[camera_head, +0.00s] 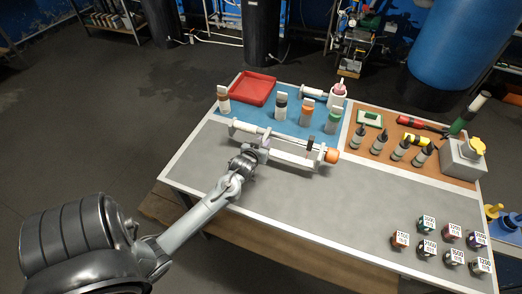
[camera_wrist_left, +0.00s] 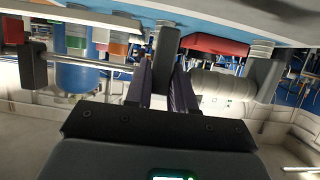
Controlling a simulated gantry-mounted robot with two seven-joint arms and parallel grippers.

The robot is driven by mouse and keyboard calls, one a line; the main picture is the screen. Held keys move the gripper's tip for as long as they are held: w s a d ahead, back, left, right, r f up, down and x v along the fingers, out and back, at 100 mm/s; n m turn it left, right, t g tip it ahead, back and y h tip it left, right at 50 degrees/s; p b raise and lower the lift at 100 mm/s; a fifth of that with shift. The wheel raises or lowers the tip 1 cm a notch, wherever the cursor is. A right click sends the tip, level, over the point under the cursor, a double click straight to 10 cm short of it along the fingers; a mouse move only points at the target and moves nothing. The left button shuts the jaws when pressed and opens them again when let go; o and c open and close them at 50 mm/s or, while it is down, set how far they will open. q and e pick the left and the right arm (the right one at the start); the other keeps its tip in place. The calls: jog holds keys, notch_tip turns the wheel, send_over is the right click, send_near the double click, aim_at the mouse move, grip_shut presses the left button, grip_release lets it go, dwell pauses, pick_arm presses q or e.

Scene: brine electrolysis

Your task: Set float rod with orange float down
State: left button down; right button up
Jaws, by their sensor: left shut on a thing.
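The float rod (camera_head: 290,149) lies almost level above the grey part of the table, with its orange float (camera_head: 331,156) at the right end. My left gripper (camera_head: 262,146) is shut on the rod, to the left of the float. In the left wrist view, the thin rod (camera_wrist_left: 92,60) runs left from between my narrow fingers (camera_wrist_left: 163,76). A white bar lies close along the rod in the head view; I cannot tell whether the rod touches it. My right gripper is not in view.
A red tray (camera_head: 253,88) and several capped bottles stand on the blue mat behind. Dark bottles and a grey box (camera_head: 460,160) stand on the brown mat at right. Small labelled jars (camera_head: 427,248) stand front right. The table's front middle is clear.

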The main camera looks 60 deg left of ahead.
pick_arm(q)
jog(key=shift+s+a+f+b, duration=0.1)
jog(key=shift+a+f+b, duration=0.15)
jog(key=shift+f, duration=0.9)
jog(key=shift+s+a+f+b, duration=0.1)
jog(key=shift+a+f, duration=0.15)
jog(key=shift+f, duration=0.85)
jog(key=shift+f, duration=0.15)
jog(key=shift+f, duration=0.45)
jog(key=c, duration=1)
grip_release()
jog(key=shift+o, duration=0.2)
